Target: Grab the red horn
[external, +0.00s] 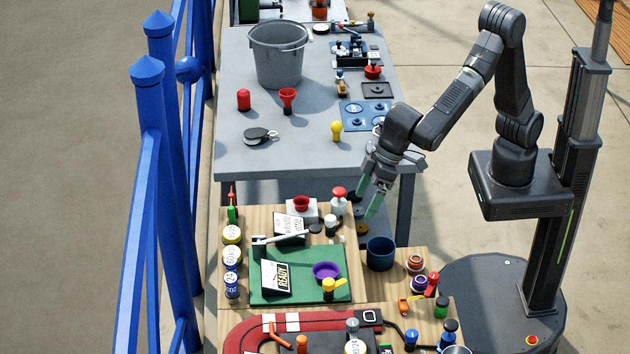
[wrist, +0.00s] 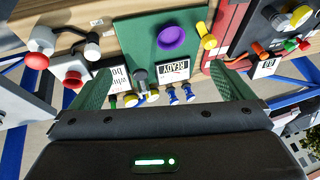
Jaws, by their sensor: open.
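A red flared, horn-like piece (external: 288,96) stands on the grey table, left of its middle. A second red flared piece (external: 301,203) sits on a white box on the wooden board; it also shows in the wrist view (wrist: 72,79). A white can with a red top (external: 339,193) stands beside that box and shows at the left of the wrist view (wrist: 37,60). I cannot tell for certain which is the red horn. My gripper (external: 369,193) is open and empty, above the board's right edge, right of the red-topped can. Its green fingers are apart in the wrist view (wrist: 163,78).
A grey bucket (external: 278,58) stands at the back of the grey table. A green mat (external: 295,252) with a purple bowl (external: 326,271) lies on the board. A dark blue cup (external: 380,254) stands below my gripper. Blue railing (external: 160,150) runs along the left.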

